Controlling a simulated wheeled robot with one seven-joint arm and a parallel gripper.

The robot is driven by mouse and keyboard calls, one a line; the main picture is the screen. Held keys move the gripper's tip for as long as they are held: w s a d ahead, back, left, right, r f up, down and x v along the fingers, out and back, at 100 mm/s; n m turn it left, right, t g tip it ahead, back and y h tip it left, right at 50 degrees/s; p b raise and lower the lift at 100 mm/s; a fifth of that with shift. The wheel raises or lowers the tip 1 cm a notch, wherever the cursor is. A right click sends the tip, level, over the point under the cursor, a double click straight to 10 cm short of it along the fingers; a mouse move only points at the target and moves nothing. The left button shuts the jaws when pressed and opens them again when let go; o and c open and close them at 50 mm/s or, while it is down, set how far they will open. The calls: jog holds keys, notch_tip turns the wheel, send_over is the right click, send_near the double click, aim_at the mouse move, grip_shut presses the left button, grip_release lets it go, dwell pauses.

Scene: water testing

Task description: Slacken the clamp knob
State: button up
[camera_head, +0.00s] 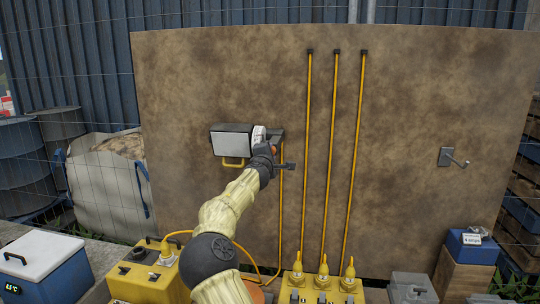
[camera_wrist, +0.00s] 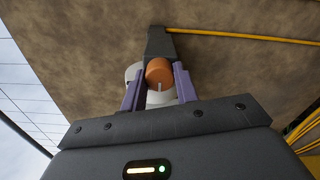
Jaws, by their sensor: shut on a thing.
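The clamp knob (camera_wrist: 159,72) is an orange round knob in the wrist view, with a dark bracket behind it and a pale rounded part around and below it. My gripper (camera_wrist: 159,90) has its two purple fingers on either side of the knob, shut on it. In the head view my gripper (camera_head: 264,148) reaches the wall panel beside a grey-white box (camera_head: 231,140) with a yellow handle. Only a small orange part of the knob (camera_head: 272,149) shows there; the rest is hidden by my wrist.
The brown panel (camera_head: 420,100) carries several yellow pipes (camera_head: 332,150) to the right of my gripper and a grey crank bracket (camera_head: 452,158) further right. Yellow equipment (camera_head: 140,280) stands below. A blue cooler (camera_head: 50,275) with a white lid is at lower left.

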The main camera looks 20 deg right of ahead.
jog(key=shift+a+f, duration=0.1)
jog(key=o, duration=1)
jog(key=b+v, duration=0.5)
jog(key=v, duration=1.2)
jog(key=shift+s+a, duration=0.15)
